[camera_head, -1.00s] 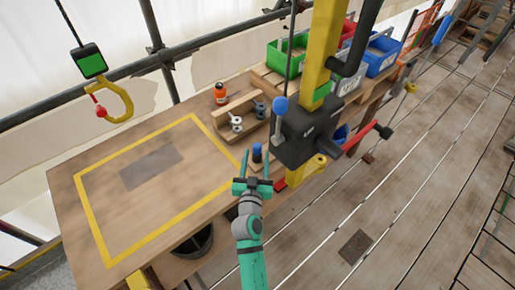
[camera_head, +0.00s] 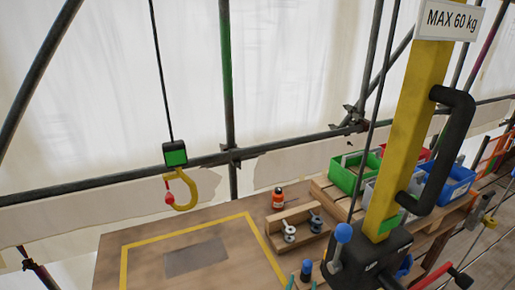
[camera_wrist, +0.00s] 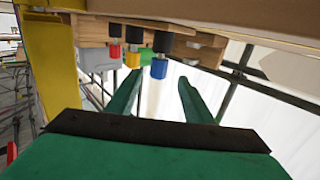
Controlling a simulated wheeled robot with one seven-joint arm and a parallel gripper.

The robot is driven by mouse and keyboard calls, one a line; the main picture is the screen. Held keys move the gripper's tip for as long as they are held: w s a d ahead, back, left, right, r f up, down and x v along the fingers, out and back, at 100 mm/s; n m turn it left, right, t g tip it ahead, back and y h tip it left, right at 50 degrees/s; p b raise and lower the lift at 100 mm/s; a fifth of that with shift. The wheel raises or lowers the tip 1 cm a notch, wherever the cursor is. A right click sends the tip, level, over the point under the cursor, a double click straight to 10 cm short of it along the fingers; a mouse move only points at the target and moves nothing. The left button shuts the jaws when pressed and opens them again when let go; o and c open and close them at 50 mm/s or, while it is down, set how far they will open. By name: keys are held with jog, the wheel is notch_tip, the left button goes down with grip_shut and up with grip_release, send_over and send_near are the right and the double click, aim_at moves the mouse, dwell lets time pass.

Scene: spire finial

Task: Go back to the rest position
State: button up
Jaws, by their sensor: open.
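My gripper (camera_wrist: 158,84) shows in the wrist view as two green fingers spread apart with nothing between them. Its fingertips just reach into the bottom edge of the head view (camera_head: 302,284), beside a blue-topped black piece (camera_head: 306,268) at the bench's front edge. The rest of my arm is out of the head view. In the wrist view, a wooden rack (camera_wrist: 180,42) carries black pieces with a red end (camera_wrist: 115,50), a yellow end (camera_wrist: 132,60) and a blue end (camera_wrist: 158,68), a little beyond the fingers.
A yellow hoist post (camera_head: 405,130) with a black handle stands right of the gripper. A hook (camera_head: 182,190) hangs over the bench (camera_head: 140,215). A wooden holder (camera_head: 290,226) with metal pieces and an orange bottle (camera_head: 278,198) stand on it. Green (camera_head: 350,176) and blue (camera_head: 448,186) bins are behind.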

jog(key=s+a+f+n+y, duration=0.25)
jog(key=s+a, duration=0.25)
jog(key=s, duration=0.5)
jog(key=s+a+f+n+y, duration=0.1)
jog(key=s+a+f+y, duration=0.25)
jog(key=s+a, duration=0.4)
jog(key=s+a+r, duration=0.2)
jog(key=s+r, duration=0.1)
jog(key=s, duration=0.7)
jog(key=s+a+r+n+y, duration=0.1)
jog(key=s+a+r, duration=0.1)
jog(key=s, duration=0.8)
jog(key=shift+r+g, duration=0.4)
jog(key=shift+r, duration=0.3)
